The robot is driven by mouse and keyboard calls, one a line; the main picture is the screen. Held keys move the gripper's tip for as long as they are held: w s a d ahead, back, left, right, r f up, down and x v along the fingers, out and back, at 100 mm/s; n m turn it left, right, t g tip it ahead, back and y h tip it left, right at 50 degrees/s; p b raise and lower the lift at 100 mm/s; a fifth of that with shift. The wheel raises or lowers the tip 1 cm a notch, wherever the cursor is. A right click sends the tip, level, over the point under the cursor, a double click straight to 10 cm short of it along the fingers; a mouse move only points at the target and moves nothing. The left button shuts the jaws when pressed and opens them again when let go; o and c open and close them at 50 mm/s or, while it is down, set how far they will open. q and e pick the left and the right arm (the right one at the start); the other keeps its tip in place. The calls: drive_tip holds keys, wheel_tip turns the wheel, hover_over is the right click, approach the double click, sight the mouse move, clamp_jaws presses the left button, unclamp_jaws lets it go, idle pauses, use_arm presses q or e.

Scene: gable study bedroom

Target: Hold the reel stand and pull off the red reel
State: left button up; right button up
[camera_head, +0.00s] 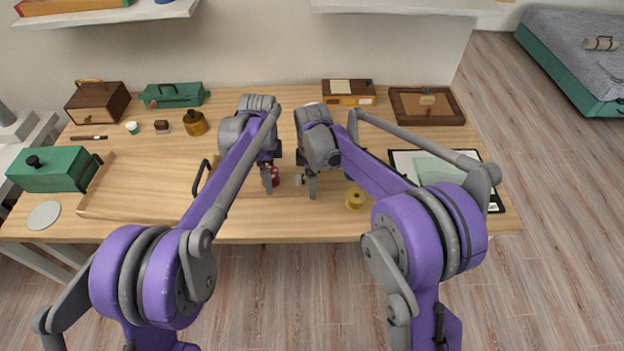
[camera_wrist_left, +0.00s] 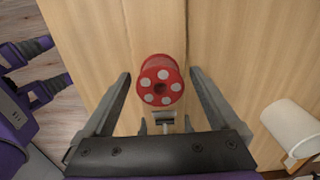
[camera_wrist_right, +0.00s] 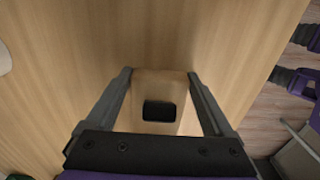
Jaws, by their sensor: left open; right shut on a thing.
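The red reel (camera_head: 275,174) is beside my left gripper (camera_head: 267,181) at the middle of the desk. In the left wrist view the red reel (camera_wrist_left: 161,82), with pale dots on its face, sits between the spread fingers, with gaps at both sides. My right gripper (camera_head: 311,187) is shut on a wooden block with a dark square patch, seemingly the reel stand (camera_wrist_right: 160,88). A small grey knob-like part (camera_head: 299,180) shows between the two grippers. A grey part (camera_wrist_left: 164,122) also shows below the reel in the left wrist view. Whether the reel touches the spindle cannot be told.
A yellow reel (camera_head: 355,198) stands right of my right gripper. A wooden tray (camera_head: 135,210) lies to the left and a black-edged board (camera_head: 493,190) to the right. Boxes line the back of the desk.

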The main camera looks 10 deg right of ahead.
use_arm(q)
clamp_jaws()
idle(0.6)
drive_tip(key=shift+r, duration=0.1)
drive_tip(key=shift+r, duration=2.95)
drive_tip(key=shift+r, duration=2.25)
